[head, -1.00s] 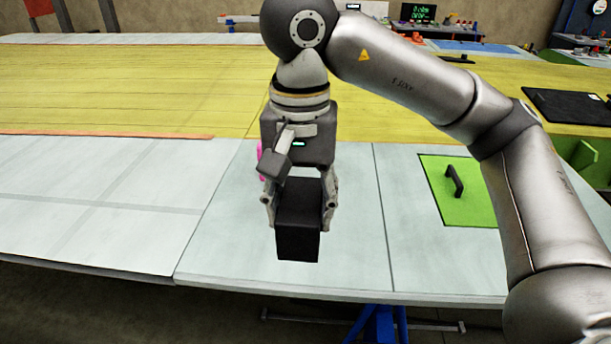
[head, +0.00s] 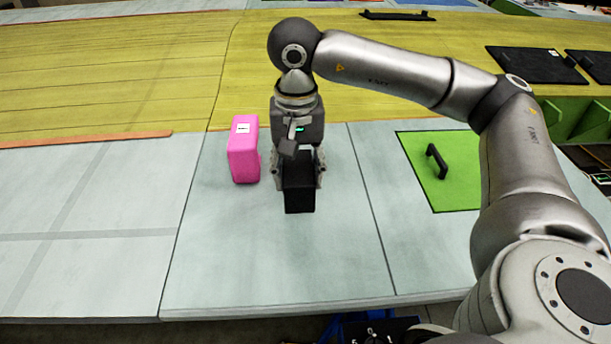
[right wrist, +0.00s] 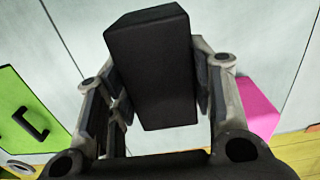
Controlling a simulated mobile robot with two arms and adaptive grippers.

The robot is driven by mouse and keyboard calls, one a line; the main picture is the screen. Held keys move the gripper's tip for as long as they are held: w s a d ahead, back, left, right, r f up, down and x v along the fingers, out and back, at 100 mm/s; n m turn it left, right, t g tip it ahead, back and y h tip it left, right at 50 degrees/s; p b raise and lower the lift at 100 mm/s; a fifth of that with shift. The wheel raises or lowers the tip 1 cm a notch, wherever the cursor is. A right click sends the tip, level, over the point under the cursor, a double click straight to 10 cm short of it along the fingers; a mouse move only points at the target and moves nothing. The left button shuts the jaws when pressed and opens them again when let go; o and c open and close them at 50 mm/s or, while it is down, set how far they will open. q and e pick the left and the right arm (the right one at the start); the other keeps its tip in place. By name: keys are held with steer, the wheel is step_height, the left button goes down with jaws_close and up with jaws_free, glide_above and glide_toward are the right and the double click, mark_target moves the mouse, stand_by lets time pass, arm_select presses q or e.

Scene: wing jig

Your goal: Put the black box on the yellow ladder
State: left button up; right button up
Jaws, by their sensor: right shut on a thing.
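The black box (head: 299,190) is a dark upright block over the pale wing panel. My right gripper (head: 299,178) is shut on it, one finger on each side. In the right wrist view, the black box (right wrist: 150,70) sits between the finger pads of the right gripper (right wrist: 157,95). Whether its bottom touches the panel I cannot tell. I cannot make out a yellow ladder in either view. My left gripper is not in view.
A pink box (head: 243,150) stands just left of the black box. A green panel with a dark handle (head: 437,161) lies to the right. The yellow wing surface (head: 130,70) stretches behind. The pale panel (head: 270,265) in front is clear.

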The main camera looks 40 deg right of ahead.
steer(key=shift+w+d+f, duration=0.3)
steer(key=shift+d+f, duration=0.45)
steer(key=shift+f, duration=0.1)
steer(key=shift+w+d+f+p, duration=0.1)
steer(key=shift+f+p, duration=0.15)
steer(key=shift+p, duration=0.05)
steer(key=f+p, duration=0.2)
steer(key=f, duration=0.1)
steer(key=shift+w+d+f, duration=0.15)
steer(key=shift+d+f, duration=0.05)
steer(key=shift+d, duration=0.2)
steer(key=shift+f, duration=0.3)
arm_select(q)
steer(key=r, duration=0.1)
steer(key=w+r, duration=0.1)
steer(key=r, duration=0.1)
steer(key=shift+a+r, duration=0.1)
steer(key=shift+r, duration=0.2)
arm_select(e)
steer(key=shift+f, duration=0.2)
steer(key=o, duration=1.1)
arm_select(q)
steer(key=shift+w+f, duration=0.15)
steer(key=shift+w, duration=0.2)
arm_select(e)
steer(key=shift+o, duration=0.2)
steer(key=shift+r, duration=0.1)
